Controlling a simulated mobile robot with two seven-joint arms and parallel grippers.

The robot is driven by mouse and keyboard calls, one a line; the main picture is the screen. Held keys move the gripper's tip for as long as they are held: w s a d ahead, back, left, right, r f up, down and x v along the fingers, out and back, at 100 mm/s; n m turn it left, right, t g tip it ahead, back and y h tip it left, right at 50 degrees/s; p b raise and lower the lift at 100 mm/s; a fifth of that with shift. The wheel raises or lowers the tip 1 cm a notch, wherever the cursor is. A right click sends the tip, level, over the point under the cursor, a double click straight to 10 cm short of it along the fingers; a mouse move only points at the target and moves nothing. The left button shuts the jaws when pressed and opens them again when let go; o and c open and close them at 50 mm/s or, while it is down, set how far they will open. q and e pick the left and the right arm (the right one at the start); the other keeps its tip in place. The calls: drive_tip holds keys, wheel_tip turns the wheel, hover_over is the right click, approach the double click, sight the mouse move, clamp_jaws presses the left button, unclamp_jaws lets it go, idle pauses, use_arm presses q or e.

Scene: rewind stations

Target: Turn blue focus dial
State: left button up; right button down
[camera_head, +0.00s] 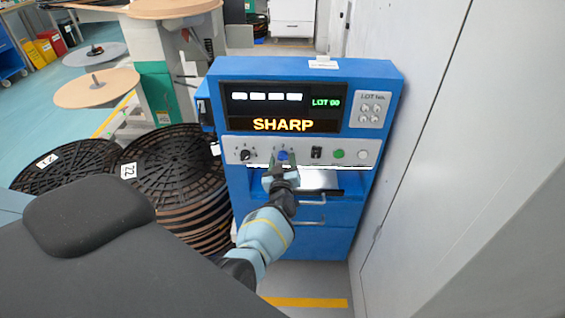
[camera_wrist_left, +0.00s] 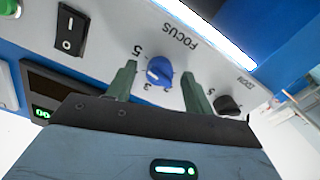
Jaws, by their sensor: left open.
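The blue focus dial (camera_head: 283,155) sits on the light control strip of the blue machine in the head view, just beyond my left gripper (camera_head: 280,168). In the left wrist view the blue dial (camera_wrist_left: 160,71) shows beside the FOCUS label, with a white mark on its face and printed numbers around it. My left gripper (camera_wrist_left: 160,85) is open, with one green finger on each side of the dial. I cannot tell whether the fingers touch it. My right gripper is not in view.
A black ZOOM knob (camera_head: 246,155), a black rocker switch (camera_head: 316,153), a green button (camera_head: 338,154) and a white button share the strip. The screen (camera_head: 283,107) reads SHARP. Stacked black reels (camera_head: 172,165) stand left; a grey wall (camera_head: 425,150) is close right.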

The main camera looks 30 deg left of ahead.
use_arm(q)
drive_tip(key=shift+s+d+r, duration=0.1)
drive_tip(key=shift+s+d, duration=0.25)
drive_tip(key=shift+s, duration=0.1)
drive_tip(key=p+v, duration=0.2)
drive_tip(key=v, duration=0.4)
drive_tip(key=shift+s+d, duration=0.15)
drive_tip(key=shift+s, duration=0.15)
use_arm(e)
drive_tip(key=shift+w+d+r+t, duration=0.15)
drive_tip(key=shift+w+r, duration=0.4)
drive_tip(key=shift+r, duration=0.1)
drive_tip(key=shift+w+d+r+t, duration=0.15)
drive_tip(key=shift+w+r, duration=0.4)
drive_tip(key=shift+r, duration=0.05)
use_arm(q)
drive_tip(key=shift+f, duration=0.2)
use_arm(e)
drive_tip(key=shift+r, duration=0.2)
